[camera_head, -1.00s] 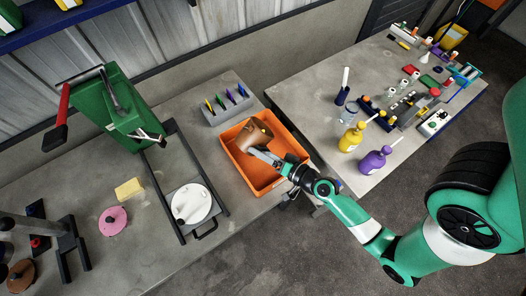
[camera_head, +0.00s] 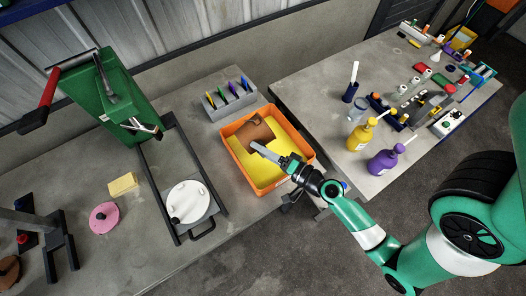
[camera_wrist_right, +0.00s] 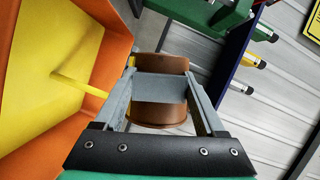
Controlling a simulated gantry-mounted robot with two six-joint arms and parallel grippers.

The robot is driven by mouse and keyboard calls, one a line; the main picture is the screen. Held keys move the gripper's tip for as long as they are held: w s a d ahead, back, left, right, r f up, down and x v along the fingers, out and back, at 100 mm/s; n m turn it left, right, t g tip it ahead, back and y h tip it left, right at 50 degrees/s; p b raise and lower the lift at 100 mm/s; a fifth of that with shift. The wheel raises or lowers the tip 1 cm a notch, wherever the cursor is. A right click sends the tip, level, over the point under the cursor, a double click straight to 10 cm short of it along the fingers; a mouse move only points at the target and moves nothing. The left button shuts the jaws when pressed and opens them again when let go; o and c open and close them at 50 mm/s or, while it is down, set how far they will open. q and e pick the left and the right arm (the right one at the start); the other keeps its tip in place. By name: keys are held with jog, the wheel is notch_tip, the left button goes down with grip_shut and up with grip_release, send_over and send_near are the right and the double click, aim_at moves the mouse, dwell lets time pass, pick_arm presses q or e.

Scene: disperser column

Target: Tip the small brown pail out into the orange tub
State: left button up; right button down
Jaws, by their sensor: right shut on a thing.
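The small brown pail (camera_head: 258,131) is tipped over above the orange tub (camera_head: 294,133) in the head view. My right gripper (camera_head: 257,148) is shut on the pail; the wrist view also shows the brown pail (camera_wrist_right: 160,112) between the grey fingers. A thin yellow stream (camera_wrist_right: 78,84) runs from beside the pail into the tub in the wrist view. Yellow liquid (camera_head: 243,163) covers the tub's floor. The pail's inside is hidden in both views. My left gripper is not in view.
A grey rack (camera_head: 228,101) with coloured pieces stands just behind the tub. To the left are a green machine (camera_head: 112,95) and a white lidded vessel (camera_head: 188,201) in a dark frame. Yellow and purple bottles (camera_head: 382,161) stand on the right-hand table.

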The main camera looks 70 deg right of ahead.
jog(key=shift+w+a+f+m+t+b, duration=0.1)
jog(key=shift+f+m+t+b, duration=0.25)
jog(key=shift+m+b, duration=0.85)
jog(key=shift+a+f+m+t+b, duration=0.15)
jog(key=shift+m+t+b, duration=0.4)
jog(key=shift+b, duration=1.1)
jog(key=shift+d+r+m+t+h+b, duration=0.15)
jog(key=shift+r+m+t+h+b, duration=0.15)
jog(key=shift+r+m+b, duration=0.6)
jog(key=shift+f+m+p, duration=0.15)
jog(key=shift+m+p, duration=0.1)
jog(key=shift+p, duration=0.2)
